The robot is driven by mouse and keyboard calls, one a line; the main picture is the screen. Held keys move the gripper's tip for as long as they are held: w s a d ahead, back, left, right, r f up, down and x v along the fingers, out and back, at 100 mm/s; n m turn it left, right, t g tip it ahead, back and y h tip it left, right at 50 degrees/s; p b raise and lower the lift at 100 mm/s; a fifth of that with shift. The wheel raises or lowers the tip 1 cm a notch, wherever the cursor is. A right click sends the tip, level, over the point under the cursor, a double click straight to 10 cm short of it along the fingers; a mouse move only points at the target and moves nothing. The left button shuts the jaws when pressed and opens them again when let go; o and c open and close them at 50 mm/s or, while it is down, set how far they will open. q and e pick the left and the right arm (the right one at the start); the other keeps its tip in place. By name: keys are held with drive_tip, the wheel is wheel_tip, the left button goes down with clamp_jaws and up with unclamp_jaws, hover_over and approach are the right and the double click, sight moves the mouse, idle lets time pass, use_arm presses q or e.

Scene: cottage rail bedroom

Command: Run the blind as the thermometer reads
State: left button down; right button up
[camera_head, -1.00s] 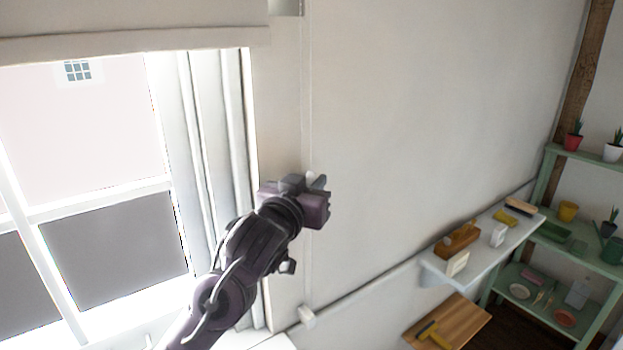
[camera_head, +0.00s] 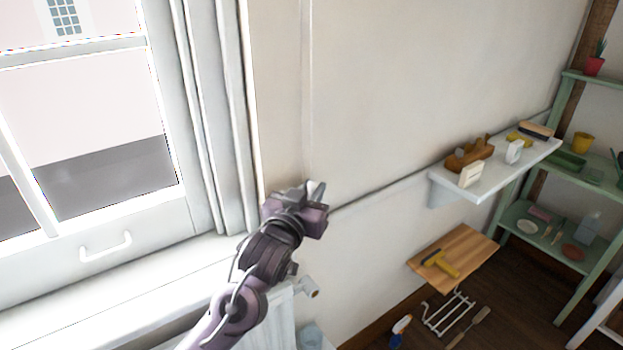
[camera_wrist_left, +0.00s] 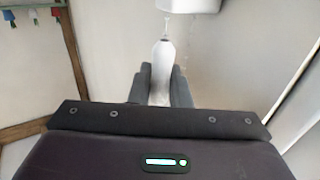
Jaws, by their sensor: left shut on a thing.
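My left gripper (camera_head: 316,195) is in front of the wall, just right of the window. In the left wrist view its fingers (camera_wrist_left: 160,85) are shut on a white, tapered pull (camera_wrist_left: 162,68). A thin cord (camera_wrist_left: 168,25) runs from the pull's tip toward a white housing (camera_wrist_left: 190,4). In the head view a pale cord line (camera_head: 306,90) runs down the wall to the gripper, and the pull is hidden by the fingers. The blind itself is out of the head view now. I cannot make out a thermometer. My right gripper is not in view.
The window (camera_head: 90,130) and sill (camera_head: 120,275) are at left. A radiator valve (camera_head: 309,288) is below the gripper. A white wall shelf (camera_head: 500,178) with small items, a wooden board (camera_head: 455,255) and a green rack (camera_head: 545,235) are at right. The wall between is clear.

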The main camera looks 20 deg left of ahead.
use_arm(q)
drive_tip(key=shift+d+f, duration=0.1)
drive_tip(key=shift+f, duration=0.8)
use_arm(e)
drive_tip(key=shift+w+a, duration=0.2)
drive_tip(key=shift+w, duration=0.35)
use_arm(q)
drive_tip(key=c, duration=1.4)
unclamp_jaws()
drive_tip(key=shift+r, duration=0.1)
drive_tip(key=shift+s, duration=0.1)
